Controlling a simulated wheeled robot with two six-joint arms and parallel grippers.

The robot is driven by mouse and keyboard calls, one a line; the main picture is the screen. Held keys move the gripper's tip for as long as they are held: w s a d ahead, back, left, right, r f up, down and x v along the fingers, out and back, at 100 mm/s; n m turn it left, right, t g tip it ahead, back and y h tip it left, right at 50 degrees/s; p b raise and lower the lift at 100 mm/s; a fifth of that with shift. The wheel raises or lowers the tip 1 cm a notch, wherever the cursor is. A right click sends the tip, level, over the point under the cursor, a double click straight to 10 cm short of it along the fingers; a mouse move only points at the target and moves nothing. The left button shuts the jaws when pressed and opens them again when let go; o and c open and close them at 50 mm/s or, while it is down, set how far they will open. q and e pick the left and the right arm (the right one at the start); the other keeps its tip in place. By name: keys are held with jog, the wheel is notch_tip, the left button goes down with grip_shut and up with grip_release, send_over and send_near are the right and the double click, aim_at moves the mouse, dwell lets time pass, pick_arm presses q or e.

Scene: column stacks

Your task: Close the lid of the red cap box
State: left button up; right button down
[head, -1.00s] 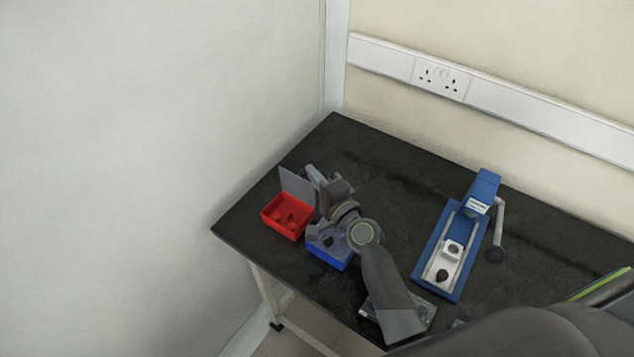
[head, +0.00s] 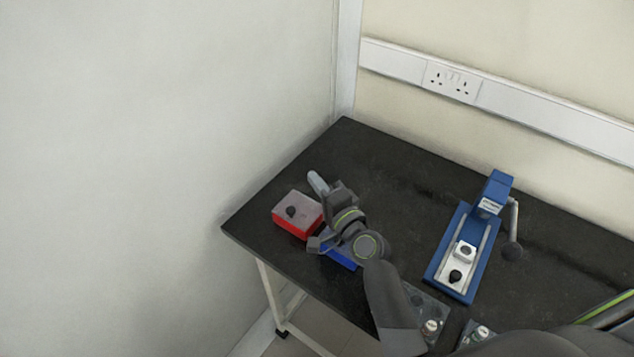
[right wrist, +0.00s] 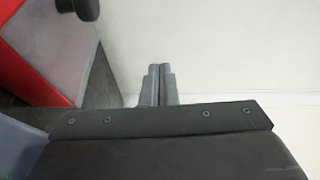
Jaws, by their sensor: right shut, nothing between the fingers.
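The red cap box (head: 299,229) stands at the left end of the black bench. Its grey translucent lid (head: 305,207) lies down over the top, with a black knob (head: 291,211) on it. In the right wrist view the red box (right wrist: 22,75) and the lid (right wrist: 75,38) show at the upper left. My right gripper (head: 317,183) is shut and empty, just behind and to the right of the box, apart from the lid in the wrist view (right wrist: 158,85). My left gripper is not in view.
A blue box (head: 340,262) sits right beside the red box, mostly hidden under my right arm. A blue press with a lever (head: 462,245) stands to the right. Small clear-topped trays (head: 430,318) are near the front edge. The bench's back middle (head: 400,165) is clear.

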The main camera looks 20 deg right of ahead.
dwell(0.3)
jog(key=shift+r, duration=0.15)
notch_tip(320, 180, up, 10)
jog(key=p, duration=0.5)
jog(key=shift+f, duration=0.25)
